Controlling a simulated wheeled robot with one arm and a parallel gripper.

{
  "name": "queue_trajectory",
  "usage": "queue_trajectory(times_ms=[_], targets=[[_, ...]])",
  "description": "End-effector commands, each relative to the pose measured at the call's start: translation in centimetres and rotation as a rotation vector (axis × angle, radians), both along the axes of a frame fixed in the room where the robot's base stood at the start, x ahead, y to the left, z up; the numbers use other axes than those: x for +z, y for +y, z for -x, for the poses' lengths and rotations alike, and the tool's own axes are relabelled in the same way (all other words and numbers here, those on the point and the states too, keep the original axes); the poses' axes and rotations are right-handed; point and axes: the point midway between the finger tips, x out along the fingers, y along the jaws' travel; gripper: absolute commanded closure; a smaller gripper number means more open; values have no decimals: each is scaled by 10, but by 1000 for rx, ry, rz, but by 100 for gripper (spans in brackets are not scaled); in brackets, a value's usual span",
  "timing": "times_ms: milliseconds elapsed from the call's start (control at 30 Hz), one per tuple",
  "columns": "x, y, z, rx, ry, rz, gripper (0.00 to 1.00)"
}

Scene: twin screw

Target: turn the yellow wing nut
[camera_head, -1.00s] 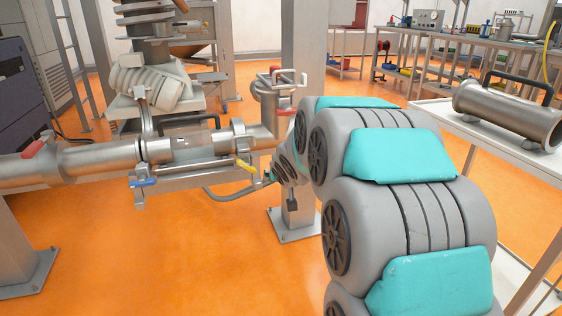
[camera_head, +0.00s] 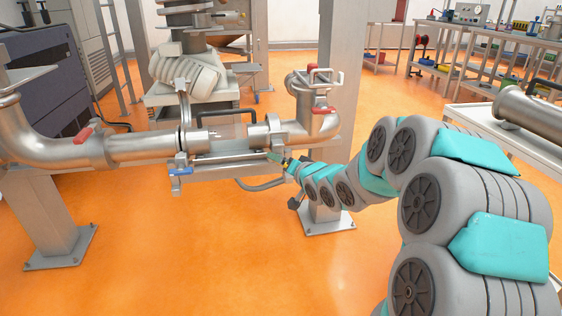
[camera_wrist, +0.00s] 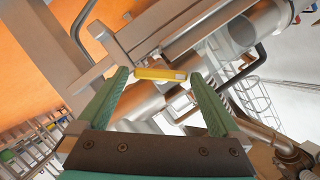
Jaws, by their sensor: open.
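The yellow wing nut (camera_wrist: 162,74) is a flat yellow bar, seen in the wrist view at the tips of my fingers. My gripper (camera_wrist: 158,73) is open, with one green finger on each side of the bar. The left fingertip looks close to the bar's left end, and a gap shows at the right; contact is not clear. In the head view, my gripper (camera_head: 275,157) is at the right end of the clear pipe section (camera_head: 228,133). The wing nut is largely hidden there by my gripper and wrist.
A steel pipe (camera_head: 140,146) with red handles runs across the left. A blue wing nut (camera_head: 181,171) sits at the left end of the clear section. A grey post (camera_head: 345,90) stands behind my wrist. A bench with a steel cylinder (camera_head: 528,118) is at the right.

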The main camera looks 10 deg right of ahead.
Motion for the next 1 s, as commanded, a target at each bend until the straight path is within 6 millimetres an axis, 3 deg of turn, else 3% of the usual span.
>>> queue_trajectory(times_ms=[233,633,1000], targets=[[-5,6,-23,0,-3,2,0],[-8,7,-28,0,-2,1,0],[-8,7,-28,-1,-2,1,40]])
